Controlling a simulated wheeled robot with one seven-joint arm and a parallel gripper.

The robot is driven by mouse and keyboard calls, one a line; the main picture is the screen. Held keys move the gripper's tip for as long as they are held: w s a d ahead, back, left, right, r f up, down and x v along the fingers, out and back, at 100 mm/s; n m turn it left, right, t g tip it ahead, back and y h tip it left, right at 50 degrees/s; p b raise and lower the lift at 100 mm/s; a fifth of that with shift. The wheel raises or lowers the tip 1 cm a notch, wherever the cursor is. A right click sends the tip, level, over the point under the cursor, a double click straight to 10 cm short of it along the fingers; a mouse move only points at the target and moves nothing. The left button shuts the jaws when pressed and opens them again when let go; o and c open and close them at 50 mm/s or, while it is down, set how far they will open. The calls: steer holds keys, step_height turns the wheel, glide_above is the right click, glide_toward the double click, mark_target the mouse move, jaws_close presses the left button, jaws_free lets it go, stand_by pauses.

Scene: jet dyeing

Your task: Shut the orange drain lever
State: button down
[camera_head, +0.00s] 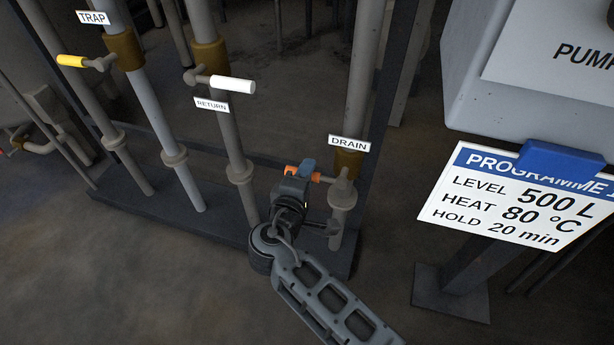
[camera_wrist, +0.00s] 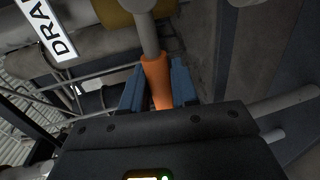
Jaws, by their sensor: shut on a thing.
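The orange drain lever (camera_head: 291,171) sticks out sideways, to the left, from the brass-collared drain pipe (camera_head: 343,196), under the DRAIN label (camera_head: 348,143). It lies nearly level in the head view. My gripper (camera_head: 305,172) is at the lever, with its blue fingers on either side of the orange handle. In the wrist view the orange handle (camera_wrist: 157,80) runs between the two blue fingers of my gripper (camera_wrist: 158,88), which are shut on it. The handle's outer end is hidden behind the gripper body. The label also shows in the wrist view (camera_wrist: 50,25).
To the left stand the RETURN pipe with a white lever (camera_head: 233,85) and the TRAP pipe with a yellow lever (camera_head: 72,61). A programme board (camera_head: 520,200) and a grey pump housing (camera_head: 540,90) are at the right. A dark base frame (camera_head: 200,222) runs below the pipes.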

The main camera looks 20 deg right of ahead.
steer(key=shift+r, duration=0.1)
stand_by(0.4)
steer(key=c, duration=1)
jaws_free()
steer(key=p+v, duration=0.2)
steer(key=v, duration=0.5)
steer(key=shift+s+a, duration=0.25)
steer(key=shift+s, duration=0.05)
